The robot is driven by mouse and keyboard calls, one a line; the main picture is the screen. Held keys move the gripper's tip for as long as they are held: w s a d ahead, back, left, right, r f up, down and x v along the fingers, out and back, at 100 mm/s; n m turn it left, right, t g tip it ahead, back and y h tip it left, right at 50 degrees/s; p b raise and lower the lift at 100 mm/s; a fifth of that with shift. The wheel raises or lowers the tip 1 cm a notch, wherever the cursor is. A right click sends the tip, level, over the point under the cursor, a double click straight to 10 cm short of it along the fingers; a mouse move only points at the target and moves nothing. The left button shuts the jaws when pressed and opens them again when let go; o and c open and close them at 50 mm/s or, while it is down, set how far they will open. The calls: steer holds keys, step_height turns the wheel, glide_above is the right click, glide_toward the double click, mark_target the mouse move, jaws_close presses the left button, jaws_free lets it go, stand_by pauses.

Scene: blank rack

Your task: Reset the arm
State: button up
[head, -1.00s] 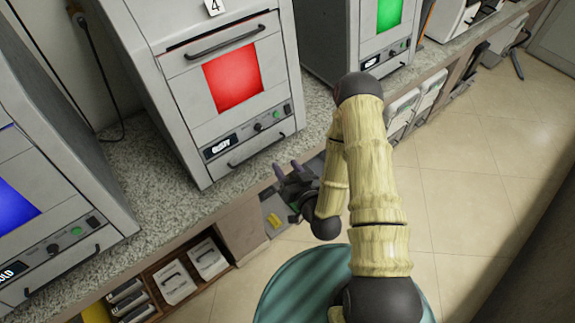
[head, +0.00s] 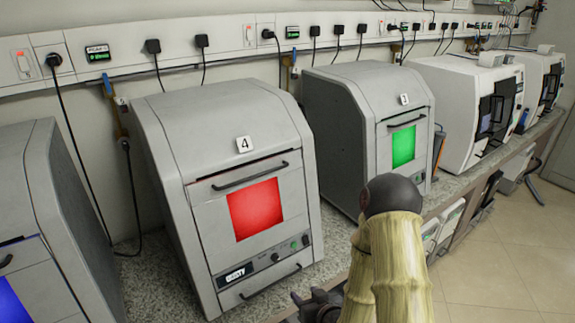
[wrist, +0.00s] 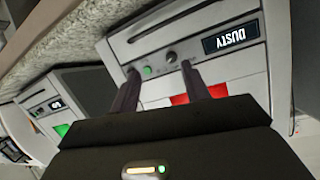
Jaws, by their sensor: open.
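My arm (head: 388,265), in a pale ribbed cover with a dark joint at its top, rises from the bottom of the head view. My gripper (head: 318,303) is at the lower edge there, in front of the grey machine marked 4 (head: 243,172), partly cut off by the frame. In the wrist view my gripper (wrist: 160,69) shows two dark fingers spread apart with nothing between them. They point toward the machine 4 control panel, with its green button, knob and display that seems to read DUSTY.
Machine 4 has a red window (head: 256,208). A machine with a green window (head: 404,146) stands to its right, and one with a blue window (head: 12,303) at left. White machines (head: 470,98) stand farther right on the speckled counter (head: 150,285). Tiled floor (head: 505,262) at right is open.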

steer(key=s+d+r+m+g+h, duration=0.1)
steer(key=s+d+r+g+h, duration=0.1)
steer(key=s+d+r+g, duration=0.2)
steer(key=s+d+r+m+g+h, duration=0.2)
steer(key=s+d+r, duration=0.4)
steer(key=s+r, duration=0.3)
step_height(320, 180, up, 2)
steer(key=g+h, duration=0.1)
steer(key=g, duration=0.1)
steer(key=shift+s+g, duration=0.3)
steer(key=shift+s, duration=0.1)
stand_by(1.5)
